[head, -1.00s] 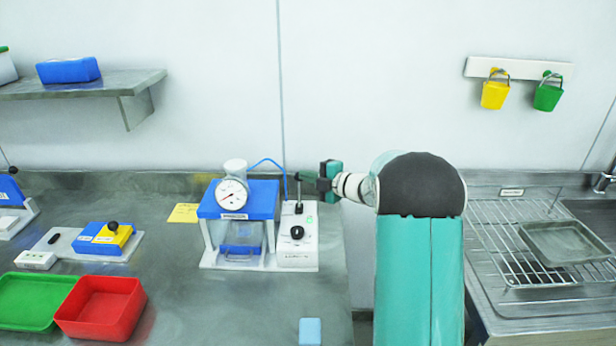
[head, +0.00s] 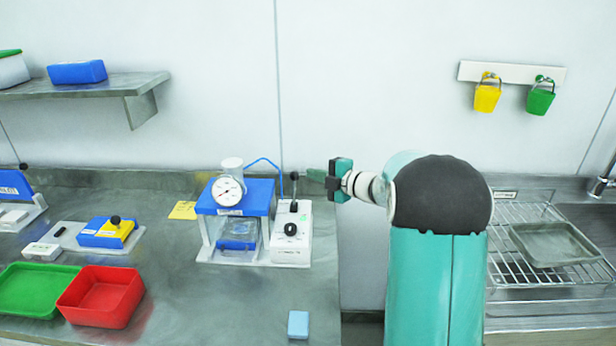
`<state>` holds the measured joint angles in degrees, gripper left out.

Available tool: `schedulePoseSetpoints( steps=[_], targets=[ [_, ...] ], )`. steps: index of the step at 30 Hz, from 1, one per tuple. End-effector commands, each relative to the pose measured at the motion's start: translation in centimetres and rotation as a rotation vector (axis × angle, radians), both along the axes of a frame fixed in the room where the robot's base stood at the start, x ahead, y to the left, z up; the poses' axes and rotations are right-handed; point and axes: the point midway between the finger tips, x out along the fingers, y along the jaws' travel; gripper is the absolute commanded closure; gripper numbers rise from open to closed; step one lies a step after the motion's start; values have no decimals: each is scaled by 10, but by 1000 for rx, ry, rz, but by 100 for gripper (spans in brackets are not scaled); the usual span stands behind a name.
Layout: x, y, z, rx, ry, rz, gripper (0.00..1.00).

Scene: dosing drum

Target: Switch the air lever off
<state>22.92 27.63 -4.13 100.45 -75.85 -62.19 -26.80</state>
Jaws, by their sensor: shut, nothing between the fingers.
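The dosing drum station has a blue top (head: 255,190), a round gauge (head: 227,190) and a clear chamber beneath. To its right stands a white control box (head: 291,248) with a black knob (head: 290,229). A thin upright lever (head: 294,188) with a dark tip rises at the back of this box; it looks like the air lever. My gripper (head: 311,174) is shut and empty, pointing left at the height of the lever's tip. Its fingertips are just right of the lever, with a small gap in the picture. Depth between them is hard to tell.
A blue hose (head: 264,161) arches behind the station. Red (head: 101,297) and green (head: 38,290) trays and a blue-yellow device (head: 107,232) lie left. A light-blue block (head: 298,324) lies in front. A sink rack (head: 515,265) is at right.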

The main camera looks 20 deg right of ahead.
Motion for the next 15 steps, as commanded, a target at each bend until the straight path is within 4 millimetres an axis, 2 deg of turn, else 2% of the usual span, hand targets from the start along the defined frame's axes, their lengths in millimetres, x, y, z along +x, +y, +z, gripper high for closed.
schedulePoseSetpoints(
  steps=[7, 15],
  targets=[
    [-33, -26, 16, -1, -3, -2, 100],
    [-45, -34, 20, 0, 0, 0, 100]
  ],
)
